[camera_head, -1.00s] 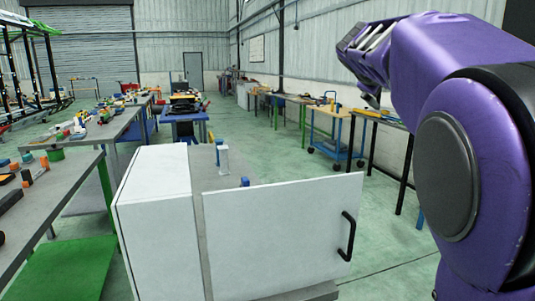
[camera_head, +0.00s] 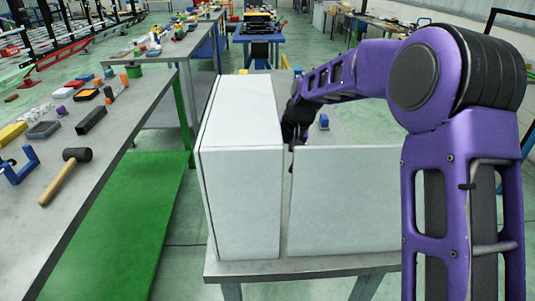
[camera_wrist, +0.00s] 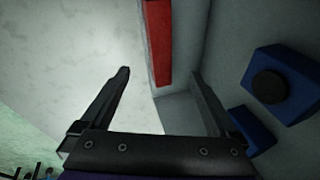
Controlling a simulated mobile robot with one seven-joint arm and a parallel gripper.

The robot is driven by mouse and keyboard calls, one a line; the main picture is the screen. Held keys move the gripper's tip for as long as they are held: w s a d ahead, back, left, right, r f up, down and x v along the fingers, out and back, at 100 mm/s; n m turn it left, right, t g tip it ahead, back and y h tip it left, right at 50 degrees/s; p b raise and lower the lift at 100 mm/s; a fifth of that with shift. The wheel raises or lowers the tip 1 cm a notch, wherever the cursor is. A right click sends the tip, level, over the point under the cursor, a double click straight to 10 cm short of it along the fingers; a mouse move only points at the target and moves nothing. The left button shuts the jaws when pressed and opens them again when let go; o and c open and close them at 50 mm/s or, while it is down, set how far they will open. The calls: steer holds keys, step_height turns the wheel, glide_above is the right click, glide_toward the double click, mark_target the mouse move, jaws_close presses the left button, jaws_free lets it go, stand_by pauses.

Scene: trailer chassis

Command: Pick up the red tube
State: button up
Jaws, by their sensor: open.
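The red tube (camera_wrist: 158,40) shows in the wrist view as a long red bar at the top middle, beside a pale cabinet wall. My gripper (camera_wrist: 165,80) is open, and the lower end of the red tube lies between its two fingers in the picture. I cannot tell how far beyond the fingertips the tube is. In the head view my gripper (camera_head: 290,140) reaches down behind the white cabinet (camera_head: 240,200) and its door panel (camera_head: 345,200). The red tube is hidden there.
Blue blocks (camera_wrist: 285,85) sit right of my gripper in the wrist view; one blue piece (camera_head: 324,122) shows behind the panel. The cabinet stands on a grey table (camera_head: 300,268). A workbench (camera_head: 110,130) with a mallet (camera_head: 65,178) and several tools is at left.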

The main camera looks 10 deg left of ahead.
steer(key=shift+s, duration=0.1)
steer(key=shift+f, duration=0.1)
steer(key=x, duration=1.1)
steer(key=shift+f, duration=0.4)
jaws_close()
